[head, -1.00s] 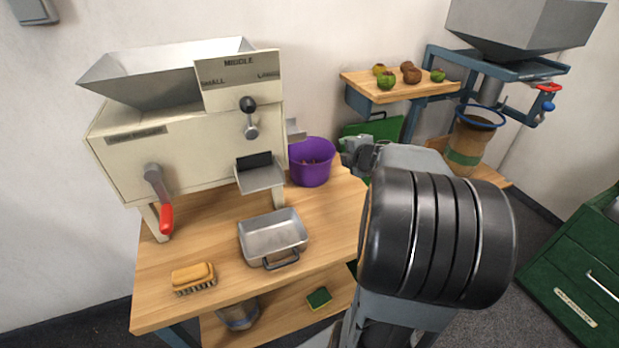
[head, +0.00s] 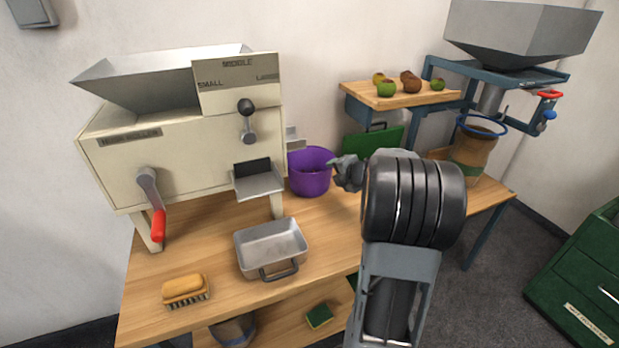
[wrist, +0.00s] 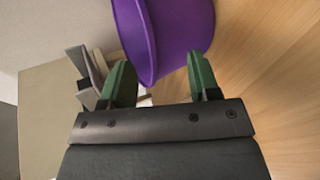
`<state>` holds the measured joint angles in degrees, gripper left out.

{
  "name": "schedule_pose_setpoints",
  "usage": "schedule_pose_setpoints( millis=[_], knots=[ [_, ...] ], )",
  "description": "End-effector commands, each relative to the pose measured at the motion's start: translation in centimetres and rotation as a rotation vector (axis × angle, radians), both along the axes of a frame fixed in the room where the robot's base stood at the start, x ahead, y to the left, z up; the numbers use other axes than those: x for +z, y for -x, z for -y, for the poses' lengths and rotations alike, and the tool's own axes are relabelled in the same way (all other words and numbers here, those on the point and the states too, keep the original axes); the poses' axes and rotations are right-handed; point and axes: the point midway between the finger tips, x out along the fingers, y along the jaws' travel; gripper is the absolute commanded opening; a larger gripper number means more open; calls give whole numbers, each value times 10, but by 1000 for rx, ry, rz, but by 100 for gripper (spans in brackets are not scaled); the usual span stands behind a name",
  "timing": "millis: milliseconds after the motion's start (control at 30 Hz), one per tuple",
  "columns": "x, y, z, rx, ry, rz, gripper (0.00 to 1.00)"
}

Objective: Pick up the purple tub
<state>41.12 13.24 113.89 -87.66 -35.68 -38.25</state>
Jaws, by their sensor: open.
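The purple tub (head: 311,181) stands upright on the wooden bench, just right of the cream machine. A few small brown pieces show inside it. In the wrist view the tub (wrist: 172,38) fills the top middle, its rim running down toward the gap between my fingers. My gripper (wrist: 158,82) is open, with one green finger on each side of the near part of the tub. The fingers do not look closed on it, and I cannot tell whether either touches it. In the head view my gripper (head: 343,172) is at the tub's right side, partly hidden by my arm.
The cream machine (head: 180,150) with its hopper and side chute stands close left of the tub. A metal tray (head: 270,247) and a brush (head: 185,289) lie on the bench (head: 215,228) in front. A green crate (head: 372,142) stands behind my gripper.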

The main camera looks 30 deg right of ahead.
Motion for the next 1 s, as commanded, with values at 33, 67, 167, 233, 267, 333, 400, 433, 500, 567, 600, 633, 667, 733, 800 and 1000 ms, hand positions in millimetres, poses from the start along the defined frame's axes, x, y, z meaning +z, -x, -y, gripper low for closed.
schedule_pose_setpoints(
  millis=[33, 67, 167, 233, 267, 333, 400, 433, 500, 567, 600, 633, 667, 733, 800, 1000],
  knots=[
    [-6, -7, -1, 3, -1, -1, 56],
    [-9, -10, -1, 2, -1, -2, 56],
    [-16, -22, -1, 3, -2, -2, 56],
    [-18, -29, -1, 2, 0, 0, 56],
    [-20, -32, -1, 2, -1, -1, 56],
    [-21, -36, -1, 0, -1, 0, 56],
    [-22, -38, -1, 1, -1, 1, 56],
    [-22, -39, -1, 0, -1, 1, 56],
    [-22, -39, 0, 0, -1, 1, 56],
    [-22, -39, 0, 0, -1, 0, 56],
    [-22, -38, 0, 0, -1, 0, 56],
    [-22, -38, 0, 0, -1, 0, 56],
    [-22, -38, 0, 0, -1, 0, 53],
    [-22, -38, 0, 0, -1, 0, 46],
    [-22, -38, 0, 0, -1, 0, 40],
    [-22, -38, 0, 0, -1, 0, 20]
  ],
)
